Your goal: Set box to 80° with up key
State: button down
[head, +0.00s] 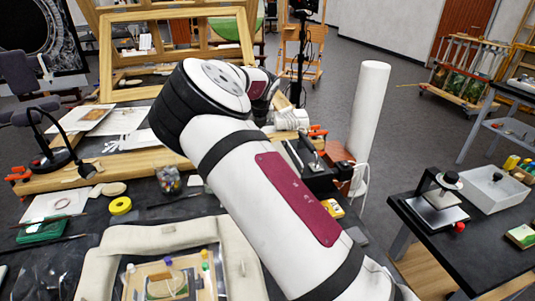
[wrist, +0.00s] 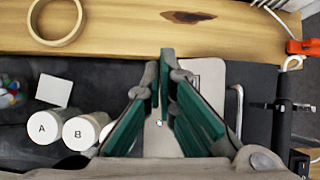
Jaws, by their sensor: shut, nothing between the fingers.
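The likely box is a dark unit (head: 318,172) right of my arm in the head view, partly hidden by it. In the wrist view a dark casing (wrist: 262,125) with a metal handle and a small switch stands at the right. A pale pinkish panel (wrist: 218,85) lies behind the fingers and is partly covered by them. No display reading or up key can be made out. My gripper (wrist: 163,80) has its teal-padded fingers together, empty, in front of the pale panel. Whether it touches the panel cannot be told. In the head view my arm hides the gripper.
White jars marked A (wrist: 43,125) and B (wrist: 80,132) stand left of my gripper. A wooden board (wrist: 120,32) with a ring (wrist: 57,38) crosses the far side. An orange clamp (wrist: 300,47) is at the right. A white cylinder (head: 369,110) stands beyond the unit.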

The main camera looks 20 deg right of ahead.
jog(key=shift+w+a+f+m, duration=0.35)
jog(key=shift+w+a, duration=0.15)
jog(key=shift+w, duration=0.1)
jog(key=shift+f, duration=0.1)
jog(key=d+f, duration=0.1)
jog(key=f, duration=0.1)
jog(key=d+f, duration=0.1)
jog(key=f, duration=0.1)
jog(key=d+f, duration=0.2)
jog(key=shift+d+f, duration=0.1)
jog(key=shift+d+f+b, duration=0.3)
jog(key=shift+f+b, duration=0.1)
jog(key=shift+f, duration=0.15)
jog(key=shift+f, duration=0.1)
dwell(1.0)
jog(key=shift+d+f+b, duration=0.2)
jog(key=shift+f+b, duration=0.05)
jog(key=shift+b, duration=0.1)
